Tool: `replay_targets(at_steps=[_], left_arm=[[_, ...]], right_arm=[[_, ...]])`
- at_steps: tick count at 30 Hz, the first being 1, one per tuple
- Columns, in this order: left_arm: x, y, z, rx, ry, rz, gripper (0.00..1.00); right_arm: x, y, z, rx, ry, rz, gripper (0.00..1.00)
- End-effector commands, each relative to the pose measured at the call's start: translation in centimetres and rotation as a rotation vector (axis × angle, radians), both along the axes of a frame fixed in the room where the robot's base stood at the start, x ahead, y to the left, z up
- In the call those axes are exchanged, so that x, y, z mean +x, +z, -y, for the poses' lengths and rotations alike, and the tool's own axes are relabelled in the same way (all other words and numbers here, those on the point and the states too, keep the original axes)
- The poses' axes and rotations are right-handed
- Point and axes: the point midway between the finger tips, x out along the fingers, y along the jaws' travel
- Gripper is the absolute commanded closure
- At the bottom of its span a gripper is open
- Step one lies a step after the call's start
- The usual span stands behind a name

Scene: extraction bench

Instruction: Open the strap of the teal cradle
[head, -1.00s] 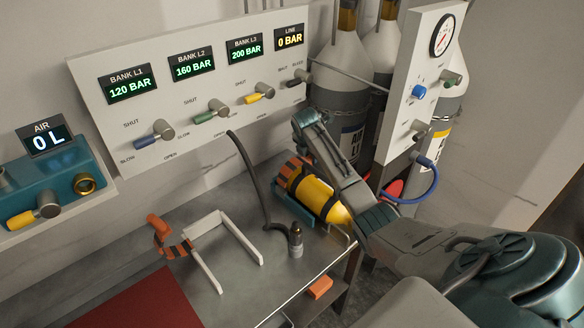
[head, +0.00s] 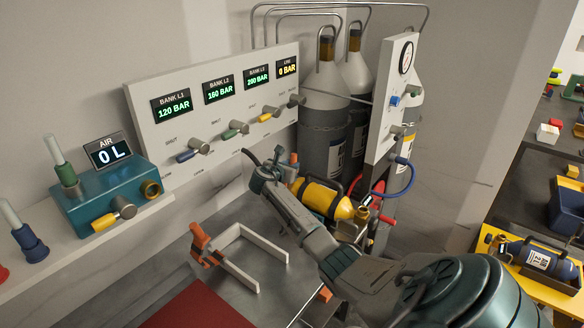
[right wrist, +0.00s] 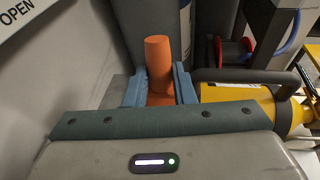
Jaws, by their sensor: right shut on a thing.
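The yellow cylinder (head: 318,199) with black bands lies on the bench at the back. The teal cradle under it is mostly hidden behind my arm and the cylinder. My right gripper (head: 279,164) is beside the cylinder's left end in the head view. In the right wrist view my right gripper (right wrist: 160,88) is shut on an upright orange strap tab (right wrist: 158,58), between its two blue fingers. The yellow cylinder (right wrist: 252,94) shows just right of the fingers there. The rest of the strap is hidden. My left gripper is not in view.
A white cradle (head: 240,272) with an open orange strap (head: 200,243) stands in front on the bench. A valve panel (head: 215,110) rises behind. A gauge panel (head: 385,110) and grey tanks (head: 325,115) stand at the back right.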

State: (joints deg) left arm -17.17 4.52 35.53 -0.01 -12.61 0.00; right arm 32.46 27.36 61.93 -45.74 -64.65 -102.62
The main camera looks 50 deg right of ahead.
Motion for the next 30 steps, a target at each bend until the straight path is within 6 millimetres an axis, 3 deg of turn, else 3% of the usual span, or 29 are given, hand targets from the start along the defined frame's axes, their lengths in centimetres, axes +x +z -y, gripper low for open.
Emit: replay_targets(at_steps=[4,18,30], left_arm=[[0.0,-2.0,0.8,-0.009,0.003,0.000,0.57],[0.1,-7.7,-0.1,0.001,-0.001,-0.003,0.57],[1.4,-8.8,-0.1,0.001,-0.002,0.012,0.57]], right_arm=[[-0.1,-0.7,-2.1,-0.138,0.002,0.014,1.00],[-0.6,-2.0,-6.8,-0.470,-0.002,0.039,1.00],[-0.7,-2.1,-7.9,-0.558,-0.002,0.044,1.00]])
